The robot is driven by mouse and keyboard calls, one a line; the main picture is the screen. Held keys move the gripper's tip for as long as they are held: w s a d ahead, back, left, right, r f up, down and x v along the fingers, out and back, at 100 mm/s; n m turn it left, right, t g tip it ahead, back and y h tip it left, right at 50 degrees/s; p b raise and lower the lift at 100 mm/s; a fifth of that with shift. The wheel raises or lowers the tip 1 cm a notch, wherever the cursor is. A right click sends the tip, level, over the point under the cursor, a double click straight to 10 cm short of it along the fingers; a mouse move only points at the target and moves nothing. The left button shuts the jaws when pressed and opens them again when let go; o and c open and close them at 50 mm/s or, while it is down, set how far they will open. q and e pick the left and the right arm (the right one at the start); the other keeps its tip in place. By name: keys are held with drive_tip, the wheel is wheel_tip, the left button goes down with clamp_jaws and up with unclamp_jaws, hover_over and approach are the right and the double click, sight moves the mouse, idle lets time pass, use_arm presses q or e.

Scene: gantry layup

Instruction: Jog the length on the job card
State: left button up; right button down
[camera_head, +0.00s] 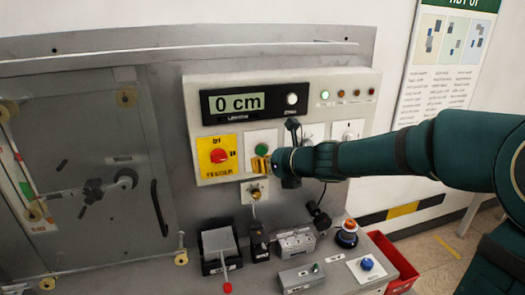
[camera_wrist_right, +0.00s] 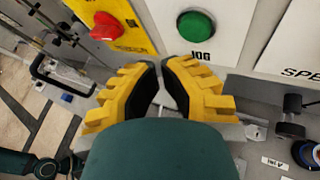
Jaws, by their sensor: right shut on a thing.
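The control panel (camera_head: 345,88) carries a display (camera_head: 235,103) reading 0 cm. The green JOG button (camera_head: 261,149) shows just above my right gripper (camera_head: 262,164). In the right wrist view, the JOG button (camera_wrist_right: 196,30) and its label lie just beyond the yellow fingertips of the right gripper (camera_wrist_right: 162,70). The fingertips are drawn together at the front; what they hold is too hidden to make out. They look clear of the button's face, but I cannot tell the depth. My left gripper is in neither view. I cannot make out a job card.
A white button (camera_head: 292,99) is right of the display. Below are a lever switch (camera_head: 255,191), a blue button (camera_head: 367,263) and a red bin (camera_head: 393,255). A poster (camera_head: 446,60) hangs at right.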

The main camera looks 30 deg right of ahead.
drive_tip(key=shift+w+d, duration=0.15)
drive_tip(key=shift+w, duration=0.45)
drive_tip(key=shift+w, duration=0.1)
idle(1.1)
drive_tip(key=shift+w+d, duration=0.1)
drive_tip(key=shift+w, duration=0.25)
drive_tip(key=shift+w+d, duration=0.1)
drive_tip(key=shift+w, duration=0.3)
idle(2.0)
drive_tip(key=shift+s, duration=0.1)
idle(1.8)
drive_tip(key=shift+s+a, duration=0.2)
drive_tip(key=shift+s, duration=0.55)
drive_tip(key=shift+s+a+b, duration=0.1)
drive_tip(key=shift+s+a, duration=0.1)
drive_tip(key=shift+s, duration=0.6)
drive_tip(key=shift+s+a+b, duration=0.1)
drive_tip(key=shift+s+a, duration=0.1)
drive_tip(key=shift+s, duration=0.65)
drive_tip(key=shift+s+a+b, duration=0.1)
drive_tip(key=shift+s+a, duration=0.1)
drive_tip(key=shift+s, duration=0.6)
